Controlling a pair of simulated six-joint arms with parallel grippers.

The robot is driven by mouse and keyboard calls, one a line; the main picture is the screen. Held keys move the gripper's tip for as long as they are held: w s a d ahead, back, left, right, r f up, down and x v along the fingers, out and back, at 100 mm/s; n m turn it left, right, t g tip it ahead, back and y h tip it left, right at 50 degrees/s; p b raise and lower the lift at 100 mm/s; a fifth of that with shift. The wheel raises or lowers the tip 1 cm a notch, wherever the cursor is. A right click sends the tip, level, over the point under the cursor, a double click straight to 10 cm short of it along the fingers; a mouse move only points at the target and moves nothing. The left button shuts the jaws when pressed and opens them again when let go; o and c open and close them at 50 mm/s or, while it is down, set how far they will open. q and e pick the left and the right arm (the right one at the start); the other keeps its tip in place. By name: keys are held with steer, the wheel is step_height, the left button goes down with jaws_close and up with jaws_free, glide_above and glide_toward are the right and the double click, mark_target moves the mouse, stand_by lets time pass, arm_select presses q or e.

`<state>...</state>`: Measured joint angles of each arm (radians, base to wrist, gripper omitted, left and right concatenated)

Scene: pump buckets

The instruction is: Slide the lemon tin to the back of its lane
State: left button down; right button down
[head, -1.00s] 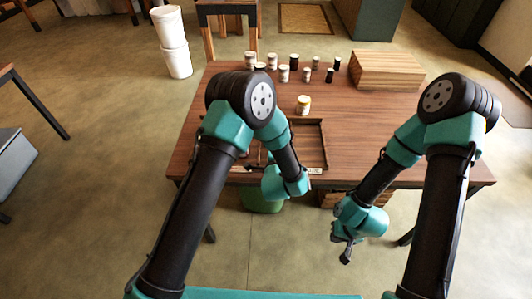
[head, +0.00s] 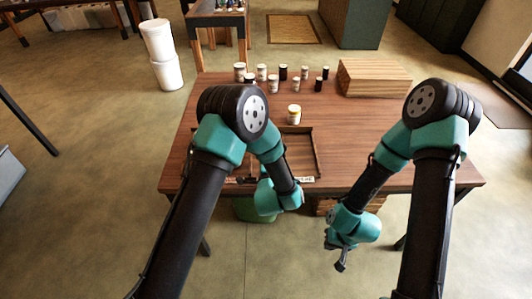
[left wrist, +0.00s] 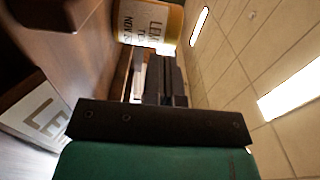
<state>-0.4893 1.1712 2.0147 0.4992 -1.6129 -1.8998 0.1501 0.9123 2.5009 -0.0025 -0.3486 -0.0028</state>
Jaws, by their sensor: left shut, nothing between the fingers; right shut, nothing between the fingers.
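The lemon tin (head: 294,114), pale with a yellowish lid, stands upright at the back end of the dark lane tray (head: 316,152). I cannot tell whether its base is inside or just past the back rim. In the left wrist view, the tin (left wrist: 148,22) shows its label close ahead of my left gripper (left wrist: 160,62). The left gripper's fingers are shut and empty; I cannot tell whether they touch the tin. In the head view my left arm hides these fingers and part of the tray. My right gripper (head: 340,262) is shut and empty, in front of the table.
Several white and dark tins (head: 262,73) stand at the back of the table. A slatted wooden box (head: 373,77) sits at the back right. The tabletop right of the tray is clear. A lane label (left wrist: 35,112) shows in the left wrist view.

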arm_select(q)
steer(key=s, duration=0.9)
steer(key=shift+s, duration=0.35)
